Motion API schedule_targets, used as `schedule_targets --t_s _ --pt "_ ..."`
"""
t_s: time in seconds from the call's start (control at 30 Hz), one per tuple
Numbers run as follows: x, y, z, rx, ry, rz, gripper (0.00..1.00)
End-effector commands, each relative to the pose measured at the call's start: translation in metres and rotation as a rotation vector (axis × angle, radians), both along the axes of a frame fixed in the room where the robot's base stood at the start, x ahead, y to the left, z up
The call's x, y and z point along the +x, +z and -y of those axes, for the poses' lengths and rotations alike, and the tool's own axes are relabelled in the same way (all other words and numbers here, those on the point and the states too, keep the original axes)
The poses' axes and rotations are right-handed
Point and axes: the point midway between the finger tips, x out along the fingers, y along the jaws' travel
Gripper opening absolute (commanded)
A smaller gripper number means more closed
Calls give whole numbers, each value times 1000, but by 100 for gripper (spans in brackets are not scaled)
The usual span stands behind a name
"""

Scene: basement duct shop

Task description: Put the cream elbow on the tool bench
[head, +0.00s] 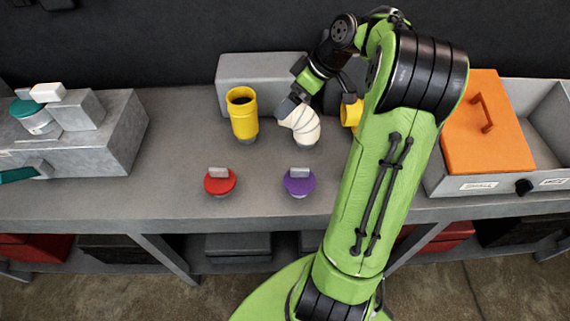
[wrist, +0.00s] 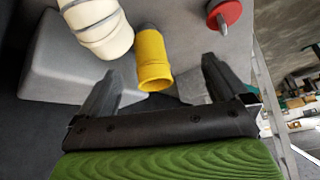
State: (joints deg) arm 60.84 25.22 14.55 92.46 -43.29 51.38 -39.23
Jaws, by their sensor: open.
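The cream elbow (head: 303,124) stands on the grey bench top, right of the yellow pipe (head: 242,114). My gripper (head: 290,104) is at the elbow's upper left, overlapping it in the head view; contact is unclear. In the wrist view my gripper (wrist: 160,68) is open. The cream elbow (wrist: 97,22) is at upper left there, outside the jaws. The yellow pipe (wrist: 152,62) appears between the fingers but beyond them. No label marks the tool bench; a raised grey block (head: 110,140) with teal-coloured items stands at left.
A red-capped piece (head: 220,182) and a purple-capped piece (head: 299,182) stand at the front. A grey box (head: 262,68) is behind. Another yellow piece (head: 351,113) is partly hidden by my arm. An orange lid (head: 487,135) covers part of a bin at right. Bench top left of the yellow pipe is clear.

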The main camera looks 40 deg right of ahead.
Motion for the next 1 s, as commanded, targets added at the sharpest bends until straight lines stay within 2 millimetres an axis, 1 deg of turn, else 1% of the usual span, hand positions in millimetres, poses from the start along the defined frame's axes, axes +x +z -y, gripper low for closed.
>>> schedule_targets --t_s 0.03,0.07,0.1,0.13,0.17,0.2,0.27,0.3,0.37,0.4,0.5,0.6,0.63,0.7,0.77,1.0 --pt "-2 14 -36 -35 -15 -42 100" --pt "-5 20 -54 -53 -35 -64 100" --pt "-12 27 -77 -76 -64 -88 100" --pt "-19 32 -93 -94 -87 -102 100" --pt "-27 37 -108 -111 -112 -112 100" --pt "-39 43 -127 -130 -148 -122 100" --pt "-60 50 -152 -153 -199 -125 100" --pt "-77 54 -167 -165 -237 -120 100" --pt "-103 56 -184 -172 -293 -109 100" --pt "-121 57 -193 -171 -331 -96 100" --pt "-164 52 -206 -149 -414 -66 100" --pt "-193 43 -208 -115 -477 -45 100" --pt "-199 41 -208 -107 -489 -41 100" --pt "-207 37 -207 -93 -509 -36 100" --pt "-210 35 -207 -87 -518 -37 100" --pt "-209 36 -207 -89 -518 -37 100"
